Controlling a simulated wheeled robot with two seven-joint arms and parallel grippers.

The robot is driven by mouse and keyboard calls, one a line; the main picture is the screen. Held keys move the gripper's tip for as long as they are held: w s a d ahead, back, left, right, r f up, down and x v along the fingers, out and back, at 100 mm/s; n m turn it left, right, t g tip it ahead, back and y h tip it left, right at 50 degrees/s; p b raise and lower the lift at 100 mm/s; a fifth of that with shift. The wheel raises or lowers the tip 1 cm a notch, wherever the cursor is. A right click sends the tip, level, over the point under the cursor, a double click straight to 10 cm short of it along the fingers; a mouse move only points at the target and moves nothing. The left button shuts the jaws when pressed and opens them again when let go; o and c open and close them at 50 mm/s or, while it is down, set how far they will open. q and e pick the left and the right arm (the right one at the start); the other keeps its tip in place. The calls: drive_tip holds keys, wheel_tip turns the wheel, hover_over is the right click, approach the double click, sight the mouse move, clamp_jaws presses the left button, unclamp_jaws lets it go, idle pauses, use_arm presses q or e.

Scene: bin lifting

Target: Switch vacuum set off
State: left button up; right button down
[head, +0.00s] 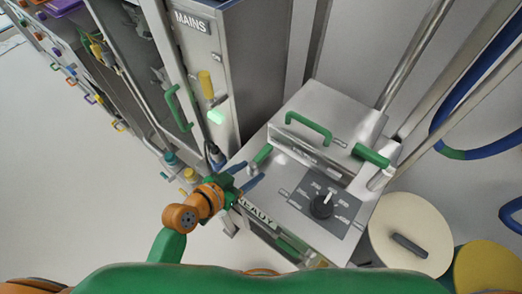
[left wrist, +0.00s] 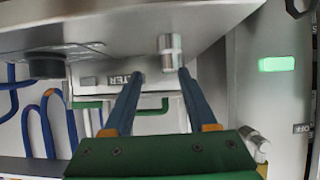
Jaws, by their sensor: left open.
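The vacuum set, a steel cabinet (head: 345,235), stands at the centre right with a black dial knob (head: 321,206) on its top panel. My left gripper (head: 248,173) is open at the cabinet's left edge, beside a short green handle (head: 262,155). In the left wrist view my blue fingers (left wrist: 160,73) point at the steel body; a short steel cylinder (left wrist: 170,50) shows between and beyond the tips. I cannot tell whether they touch it. The black knob (left wrist: 47,65) shows at left there. My right gripper is not in view.
A tall steel cabinet labelled MAINS (head: 190,21) stands behind, with a lit green lamp (head: 216,117) and a yellow handle (head: 206,84). A cream round lid (head: 400,215) and a yellow one (head: 487,268) lie at right. Open floor (head: 70,180) is at left.

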sight(263, 152)
use_arm(q)
drive_tip(key=shift+w+d+r+t, duration=0.1)
drive_tip(key=shift+w+r+t, duration=0.2)
drive_tip(key=shift+w, duration=0.35)
drive_tip(key=shift+w+r+t, duration=0.15)
drive_tip(key=shift+w+t, duration=0.15)
drive_tip(key=shift+w, duration=0.3)
drive_tip(key=x, duration=0.6)
drive_tip(key=shift+w+d+f, duration=0.1)
drive_tip(key=shift+w+d, duration=0.15)
drive_tip(key=shift+w, duration=0.05)
drive_tip(key=shift+c, duration=0.2)
clamp_jaws()
